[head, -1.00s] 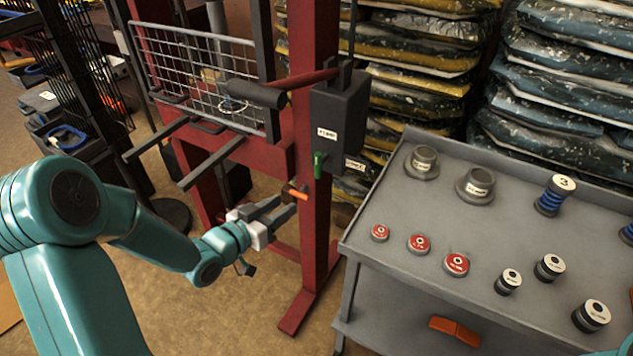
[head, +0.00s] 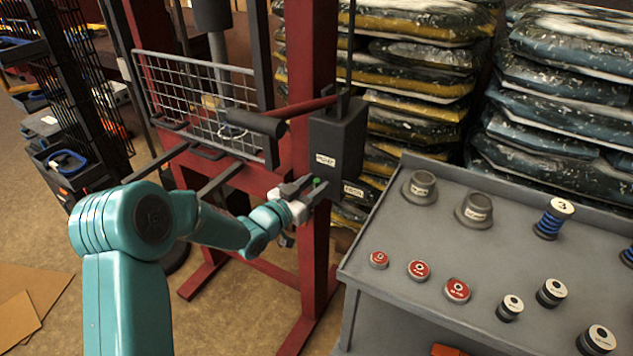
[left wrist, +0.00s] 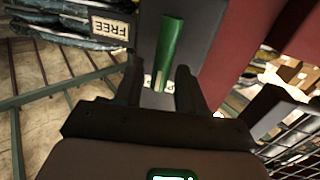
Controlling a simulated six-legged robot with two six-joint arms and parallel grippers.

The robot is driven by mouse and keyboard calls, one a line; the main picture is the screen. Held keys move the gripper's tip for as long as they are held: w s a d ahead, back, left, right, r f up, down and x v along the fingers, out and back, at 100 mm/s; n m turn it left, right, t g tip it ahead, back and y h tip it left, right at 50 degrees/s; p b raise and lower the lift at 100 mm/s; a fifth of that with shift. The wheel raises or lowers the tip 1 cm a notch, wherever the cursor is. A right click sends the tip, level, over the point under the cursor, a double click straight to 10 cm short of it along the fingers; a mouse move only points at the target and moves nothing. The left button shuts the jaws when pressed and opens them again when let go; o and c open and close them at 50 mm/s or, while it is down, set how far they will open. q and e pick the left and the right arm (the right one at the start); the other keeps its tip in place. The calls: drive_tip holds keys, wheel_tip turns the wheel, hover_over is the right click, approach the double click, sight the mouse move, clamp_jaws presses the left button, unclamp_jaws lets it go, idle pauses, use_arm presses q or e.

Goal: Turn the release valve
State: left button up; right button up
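The release valve shows as a green lever (head: 317,182) low on the dark pump box (head: 337,135), mostly covered by my gripper in the head view. In the left wrist view the green lever (left wrist: 170,48) runs down between my fingers. My left gripper (head: 312,188) is at the lever, and its two fingers stand apart on either side of it in the left wrist view (left wrist: 160,82). I see gaps between the fingers and the lever, so it is not gripped. A label reading FREE (left wrist: 110,28) is beside the lever. My right gripper is out of view.
The red lift frame (head: 313,240) stands right behind my left gripper. A red bar with a dark grip (head: 255,122) sticks out above it. A grey cart (head: 400,270) with buttons, knobs and spools is close on the right. Stacked bags (head: 430,60) fill the back.

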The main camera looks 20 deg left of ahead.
use_arm(q)
drive_tip(key=shift+w+d, duration=0.15)
drive_tip(key=shift+w, duration=0.35)
clamp_jaws()
